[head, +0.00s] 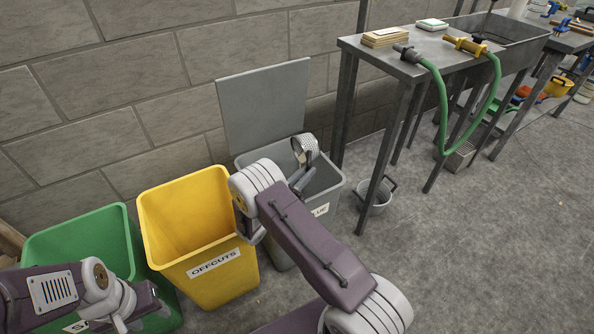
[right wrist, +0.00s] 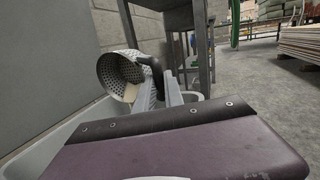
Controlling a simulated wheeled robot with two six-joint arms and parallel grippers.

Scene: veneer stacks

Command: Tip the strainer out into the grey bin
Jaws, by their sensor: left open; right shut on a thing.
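The grey bin (head: 333,196) stands against the wall with its lid (head: 262,100) raised; its label is partly hidden by my right arm. My right gripper (head: 301,182) is shut on the strainer's handle. The strainer (head: 305,146), a perforated metal bowl, is tilted on its side over the bin's opening. In the right wrist view the strainer (right wrist: 112,72) shows its mouth turned sideways, with a pale patch inside; I cannot tell whether that is contents. The bin's rim (right wrist: 50,142) lies below it. My left gripper (head: 132,312) is open and empty by the green bin.
A yellow bin (head: 190,200) labelled OFFCUTS and a green bin (head: 75,235) stand left of the grey bin. A metal sink table (head: 400,68) with a green hose (head: 440,110) stands right, with a small grey bucket (head: 376,196) below. Open floor lies at front right.

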